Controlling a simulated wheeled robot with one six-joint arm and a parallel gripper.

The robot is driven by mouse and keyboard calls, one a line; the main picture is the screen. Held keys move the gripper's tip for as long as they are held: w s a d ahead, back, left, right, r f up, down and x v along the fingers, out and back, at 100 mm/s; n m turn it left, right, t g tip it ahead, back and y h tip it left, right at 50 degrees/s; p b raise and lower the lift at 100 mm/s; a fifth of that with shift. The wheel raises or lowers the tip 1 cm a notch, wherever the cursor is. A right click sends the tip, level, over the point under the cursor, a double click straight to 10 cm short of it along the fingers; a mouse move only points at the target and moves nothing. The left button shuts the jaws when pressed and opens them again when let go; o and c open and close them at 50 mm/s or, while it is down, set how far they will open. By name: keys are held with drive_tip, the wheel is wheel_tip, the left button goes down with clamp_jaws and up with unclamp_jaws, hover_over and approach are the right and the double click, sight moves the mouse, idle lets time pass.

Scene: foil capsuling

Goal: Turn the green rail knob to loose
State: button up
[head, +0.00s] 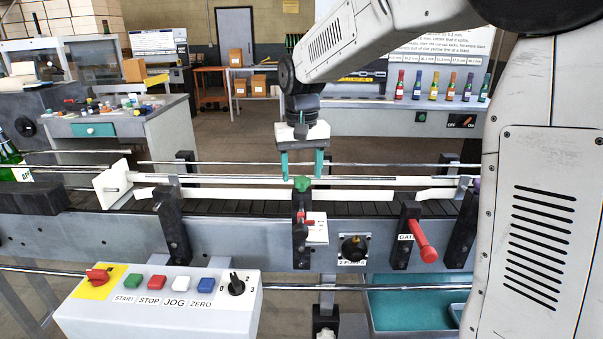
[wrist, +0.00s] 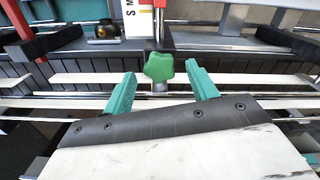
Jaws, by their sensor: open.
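The green rail knob (head: 302,184) is a lobed knob on top of a black bracket at the conveyor's near rail. In the wrist view the green knob (wrist: 159,67) lies between and slightly beyond my two teal fingertips. My gripper (head: 302,176) points down over the rail with its fingers apart, one to each side of the knob. In the wrist view my gripper (wrist: 158,76) is open, with a gap between each finger and the knob. A white label plate (head: 317,228) with a small red pointer sits just below the knob; its text is too small to read.
A red gate handle (head: 422,240) sticks out to the right of the knob. A black dial (head: 353,248) is below right. A control box (head: 160,300) with coloured buttons stands in front. Steel guide rails run along the conveyor (head: 240,207); green bottles (head: 10,160) are at far left.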

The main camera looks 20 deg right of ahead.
drive_tip(key=shift+f, duration=0.6)
drive_tip(key=shift+c, duration=0.4)
drive_tip(key=c, duration=0.9)
drive_tip(key=shift+n, duration=2.3)
drive_tip(key=shift+r+n, duration=0.15)
drive_tip(key=shift+n, duration=2.35)
idle(1.3)
